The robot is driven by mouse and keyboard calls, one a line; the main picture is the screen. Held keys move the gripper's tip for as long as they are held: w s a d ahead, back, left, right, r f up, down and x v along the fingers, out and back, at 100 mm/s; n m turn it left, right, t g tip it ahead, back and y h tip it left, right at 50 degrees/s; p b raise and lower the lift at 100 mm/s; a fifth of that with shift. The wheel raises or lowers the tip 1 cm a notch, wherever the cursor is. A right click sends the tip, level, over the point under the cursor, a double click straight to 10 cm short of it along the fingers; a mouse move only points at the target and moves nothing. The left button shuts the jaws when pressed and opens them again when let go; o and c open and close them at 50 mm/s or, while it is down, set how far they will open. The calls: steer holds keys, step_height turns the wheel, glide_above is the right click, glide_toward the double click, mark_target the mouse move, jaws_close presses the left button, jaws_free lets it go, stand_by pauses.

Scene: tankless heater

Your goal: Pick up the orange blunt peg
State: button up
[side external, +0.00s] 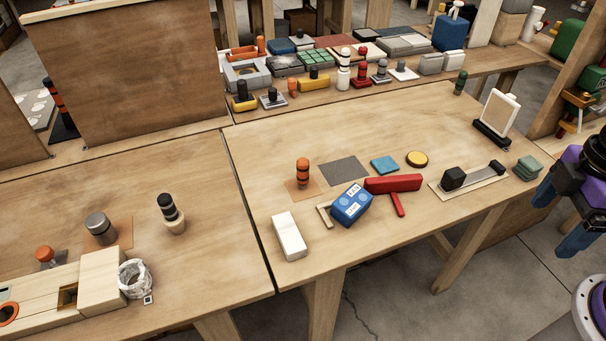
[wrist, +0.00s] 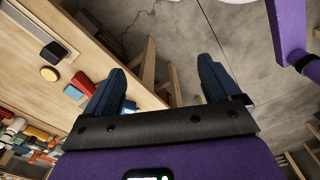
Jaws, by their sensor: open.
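An orange peg with dark bands (side external: 303,172) stands upright on a small brown square mat (side external: 292,194) on the near table, left of a grey flat square. It looks like the orange blunt peg, though its tip shape is too small to tell. My gripper (side external: 558,215) is at the right edge of the side view, beyond the table's right end and far from the peg. In the wrist view my gripper (wrist: 158,75) has its two blue fingers wide apart with nothing between them. I cannot make out the peg in the wrist view.
A blue box (side external: 351,205), a red tool (side external: 393,184), a white block (side external: 289,236) and a yellow disc (side external: 417,159) lie near the peg. A framed panel (side external: 498,113) stands at the table's right. The back shelf holds many small items. The table behind the peg is mostly clear.

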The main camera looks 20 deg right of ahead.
steer(key=c, duration=0.3)
steer(key=shift+c, duration=0.2)
steer(key=m+t, duration=0.1)
steer(key=m, duration=0.3)
glide_above(304, 160)
steer(key=s+d, duration=0.1)
steer(key=d, duration=0.1)
step_height(304, 160, down, 4)
steer(key=r, duration=0.1)
steer(key=shift+y, duration=0.4)
steer(key=f, duration=0.4)
steer(key=a+f, duration=0.1)
steer(key=f, duration=0.2)
steer(key=w+f, duration=0.1)
steer(key=f, duration=0.3)
steer(key=shift+a+f, duration=0.5)
steer(key=shift+f, duration=1.1)
steer(key=shift+a+f, duration=0.15)
steer(key=shift+f, duration=1.15)
